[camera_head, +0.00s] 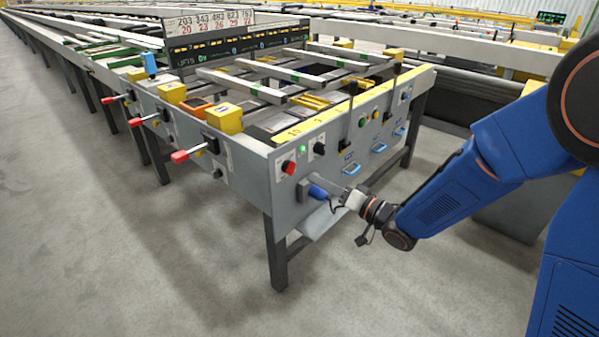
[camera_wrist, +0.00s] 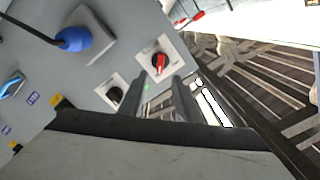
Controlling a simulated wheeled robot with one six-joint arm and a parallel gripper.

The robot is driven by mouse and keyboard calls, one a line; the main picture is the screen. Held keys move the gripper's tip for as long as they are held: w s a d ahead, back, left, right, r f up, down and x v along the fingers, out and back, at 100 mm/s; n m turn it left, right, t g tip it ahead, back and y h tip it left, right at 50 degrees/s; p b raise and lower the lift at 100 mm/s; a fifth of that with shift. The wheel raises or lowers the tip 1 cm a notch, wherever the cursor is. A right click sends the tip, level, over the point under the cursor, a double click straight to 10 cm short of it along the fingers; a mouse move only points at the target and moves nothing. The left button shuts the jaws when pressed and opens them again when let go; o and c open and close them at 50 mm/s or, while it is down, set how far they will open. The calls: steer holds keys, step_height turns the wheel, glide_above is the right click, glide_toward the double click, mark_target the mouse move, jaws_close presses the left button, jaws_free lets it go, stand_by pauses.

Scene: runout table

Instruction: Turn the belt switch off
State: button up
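A red rotary switch (camera_head: 288,167) and a black rotary switch (camera_head: 319,149) sit on the table's grey end panel, near its left corner. A lit green lamp (camera_head: 303,150) is between them. No readable label shows which is the belt switch. In the wrist view the red knob (camera_wrist: 160,62) and black knob (camera_wrist: 115,95) are on white plates. My gripper (camera_head: 318,181) is in front of the panel, below and right of the red switch. In the wrist view its two fingers (camera_wrist: 157,84) are apart with nothing between them, and the red knob appears just beyond their tips.
A blue plug (camera_head: 318,192) with a black cable is close to my gripper, and shows large in the wrist view (camera_wrist: 75,38). Red-handled levers (camera_head: 180,156) stick out of the table's left side. Blue handles (camera_head: 352,169) are on the panel. The floor (camera_head: 150,270) in front is clear.

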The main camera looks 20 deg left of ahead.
mark_target(294, 169)
steer(key=x, duration=0.8)
steer(key=shift+w+a, duration=0.1)
steer(key=shift+a, duration=0.15)
jaws_close()
